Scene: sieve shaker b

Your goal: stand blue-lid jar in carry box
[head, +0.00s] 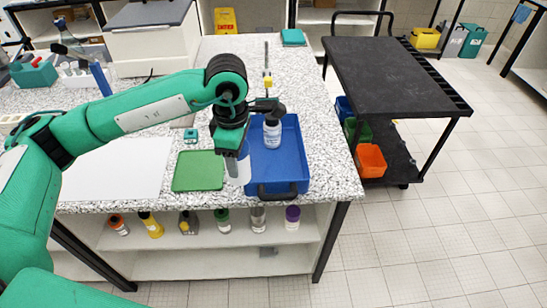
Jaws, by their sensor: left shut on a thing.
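The blue carry box (290,172) sits on the speckled bench near its right front corner, with a dark handle at its front end. My left gripper (238,150) points down at the box's left side and is shut on the blue-lid jar (238,170). The jar hangs upright below the gripper, between the green mat and the box's left wall; its lid is mostly hidden by the fingers. I cannot tell whether it touches anything below. My right gripper is out of view.
A green mat (198,171) lies left of the box, beside a white sheet (118,166). Several bottles, one purple-lidded (292,216), stand on the shelf below. A black cart (392,78) is at right. The box's near floor is clear.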

